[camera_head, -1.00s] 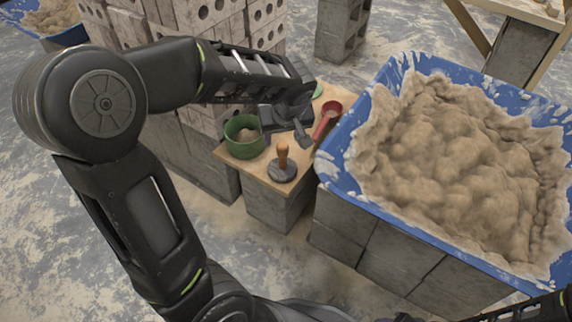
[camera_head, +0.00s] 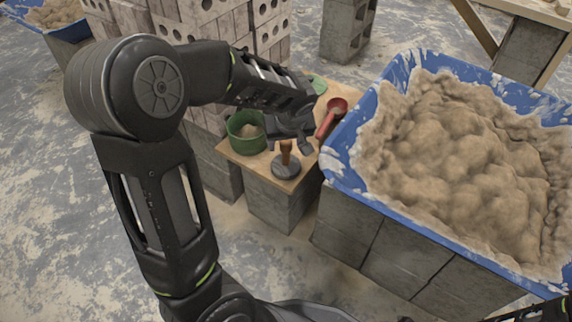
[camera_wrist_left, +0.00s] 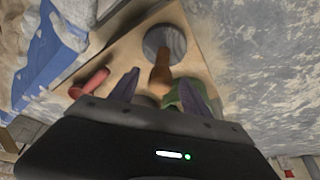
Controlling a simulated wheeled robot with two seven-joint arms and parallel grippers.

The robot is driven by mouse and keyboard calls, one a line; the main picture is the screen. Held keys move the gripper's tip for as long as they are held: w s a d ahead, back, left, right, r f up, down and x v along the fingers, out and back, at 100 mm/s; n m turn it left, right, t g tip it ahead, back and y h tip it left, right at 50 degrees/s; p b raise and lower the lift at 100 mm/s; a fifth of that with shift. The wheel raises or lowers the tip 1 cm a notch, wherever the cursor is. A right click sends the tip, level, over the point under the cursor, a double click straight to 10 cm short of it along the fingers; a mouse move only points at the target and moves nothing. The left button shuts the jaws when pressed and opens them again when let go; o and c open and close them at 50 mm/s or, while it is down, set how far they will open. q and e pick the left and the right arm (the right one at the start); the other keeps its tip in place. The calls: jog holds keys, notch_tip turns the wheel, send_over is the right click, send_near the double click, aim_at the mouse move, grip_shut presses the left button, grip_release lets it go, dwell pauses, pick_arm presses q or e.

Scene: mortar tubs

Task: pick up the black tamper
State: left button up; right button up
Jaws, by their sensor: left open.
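The black tamper (camera_head: 286,168) stands upright on a small wooden board, with a round dark base and a brown wooden handle. My left gripper (camera_head: 289,143) is open at the top of the handle. In the left wrist view, the tamper's grey disc (camera_wrist_left: 165,42) lies beyond the fingers, and the handle (camera_wrist_left: 160,78) points back towards the gap between the open fingers (camera_wrist_left: 161,86). I cannot tell whether the fingers touch it. My right gripper is not in view; only a dark part of my right arm shows at the lower right corner.
A green tub (camera_head: 246,134) stands close left of the tamper, and a red scoop (camera_head: 328,122) lies to its right. The board (camera_head: 247,162) rests on blocks. A big blue tub (camera_head: 345,176) of mortar stands right, and perforated bricks (camera_head: 225,20) are stacked behind.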

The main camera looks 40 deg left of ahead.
pick_arm(q)
jog(key=shift+c, duration=0.5)
grip_shut()
dwell(0.5)
dwell(0.9)
